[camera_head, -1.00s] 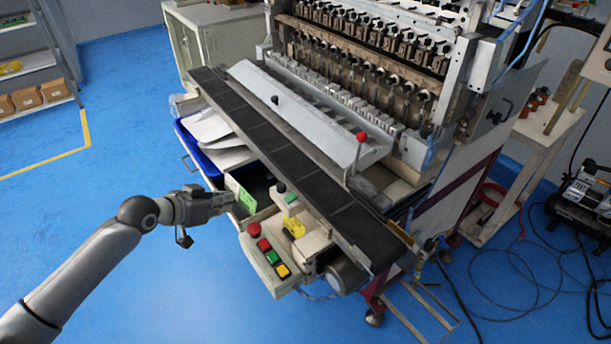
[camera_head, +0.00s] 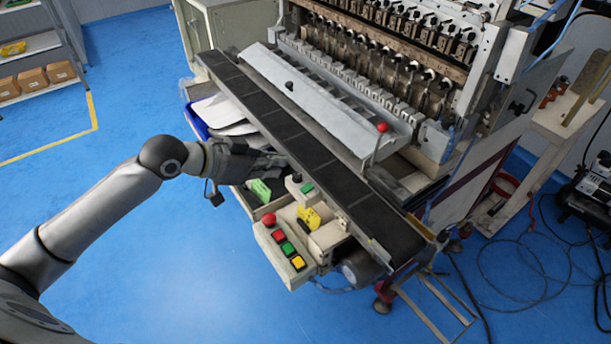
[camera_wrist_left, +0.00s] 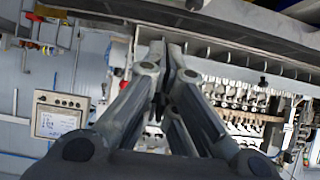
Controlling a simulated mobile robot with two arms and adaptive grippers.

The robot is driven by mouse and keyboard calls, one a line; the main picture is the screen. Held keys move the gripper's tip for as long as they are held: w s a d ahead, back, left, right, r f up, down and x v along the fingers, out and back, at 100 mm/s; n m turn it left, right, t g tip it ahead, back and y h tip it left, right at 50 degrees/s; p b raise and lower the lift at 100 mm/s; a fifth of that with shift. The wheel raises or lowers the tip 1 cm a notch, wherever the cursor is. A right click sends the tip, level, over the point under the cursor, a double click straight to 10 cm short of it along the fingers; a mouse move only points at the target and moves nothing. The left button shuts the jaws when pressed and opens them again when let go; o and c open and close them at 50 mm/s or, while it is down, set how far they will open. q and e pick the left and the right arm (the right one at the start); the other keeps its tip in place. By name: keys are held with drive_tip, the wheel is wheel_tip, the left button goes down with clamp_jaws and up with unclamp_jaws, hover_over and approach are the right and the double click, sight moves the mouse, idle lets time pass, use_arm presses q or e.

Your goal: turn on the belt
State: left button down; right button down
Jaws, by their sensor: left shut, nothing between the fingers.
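The black conveyor belt (camera_head: 290,138) runs diagonally along the front of the coil winder. A control box (camera_head: 272,240) at its near end carries a red mushroom button (camera_head: 268,219) and smaller red (camera_head: 278,237), green (camera_head: 288,249) and yellow (camera_head: 298,263) buttons. A small switch box (camera_head: 294,190) with a black knob and a green button (camera_head: 307,188) sits beside the belt. My left gripper (camera_head: 282,160) is shut and empty, beside the belt's edge and above and left of the switch box. In the left wrist view its fingers (camera_wrist_left: 172,62) are together. My right gripper is not in view.
A yellow part (camera_head: 308,218) sits near the control box and a green piece (camera_head: 260,189) lies below the gripper. A blue bin (camera_head: 196,124) with papers stands behind. A red-knobbed lever (camera_head: 382,128) rises beyond the belt. The floor at left is clear.

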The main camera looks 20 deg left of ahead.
use_arm(q)
drive_tip(key=p, duration=0.2)
hover_over(316, 180)
drive_tip(key=s+a, duration=0.2)
drive_tip(key=s, duration=0.1)
drive_tip(key=f, duration=0.4)
drive_tip(key=shift+w+a+f, duration=0.1)
drive_tip(key=shift+a+f, duration=0.1)
drive_tip(key=shift+f, duration=0.1)
drive_tip(key=f, duration=0.2)
drive_tip(key=f+p, duration=0.1)
drive_tip(key=shift+w+d+f, duration=0.15)
drive_tip(key=shift+w+f, duration=0.05)
drive_tip(key=shift+w, duration=0.05)
drive_tip(key=shift+f, duration=0.45)
drive_tip(key=shift+w+d+r+p, duration=0.15)
drive_tip(key=shift+w+p, duration=0.05)
drive_tip(key=shift+p, duration=0.8)
drive_tip(key=shift+f+g+y, duration=0.3)
drive_tip(key=shift+f+g, duration=0.05)
drive_tip(key=shift+g, duration=0.05)
drive_tip(key=shift+f, duration=0.1)
